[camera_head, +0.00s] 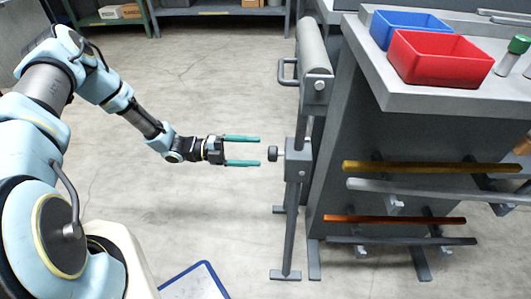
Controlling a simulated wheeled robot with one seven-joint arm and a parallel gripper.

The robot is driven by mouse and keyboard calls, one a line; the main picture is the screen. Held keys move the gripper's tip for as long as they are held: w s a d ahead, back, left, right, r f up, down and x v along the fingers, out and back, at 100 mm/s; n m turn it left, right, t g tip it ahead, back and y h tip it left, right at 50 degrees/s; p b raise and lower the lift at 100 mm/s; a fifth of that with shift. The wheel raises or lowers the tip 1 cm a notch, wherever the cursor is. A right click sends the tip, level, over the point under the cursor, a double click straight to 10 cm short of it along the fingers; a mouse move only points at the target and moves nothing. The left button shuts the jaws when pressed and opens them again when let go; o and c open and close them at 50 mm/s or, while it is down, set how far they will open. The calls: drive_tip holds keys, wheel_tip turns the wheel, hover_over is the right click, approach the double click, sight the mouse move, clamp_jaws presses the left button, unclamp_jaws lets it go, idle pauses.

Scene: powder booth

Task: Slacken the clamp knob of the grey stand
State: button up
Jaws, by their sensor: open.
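The grey stand (291,225) stands upright on the floor beside the workbench, with a roller-like cylinder at its top. Its clamp knob (272,154) is a small dark knob that sticks out to the left from the clamp block (298,158) on the post. My gripper (260,151) comes in level from the left, with its two teal fingers open and pointing right at the knob. The fingertips lie just left of the knob, one above its height and one below it. Nothing is between the fingers. I cannot tell the exact gap in depth.
The bench (440,98) at right carries a blue bin (405,22), a red bin (438,62) and green-capped bottles. Coloured bars (430,168) rest on brackets on its side. A blue-edged panel (195,282) lies low in front. Shelves stand at the back. The floor at left is clear.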

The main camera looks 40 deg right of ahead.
drive_tip(key=v, duration=0.4)
drive_tip(key=shift+w+a, duration=0.3)
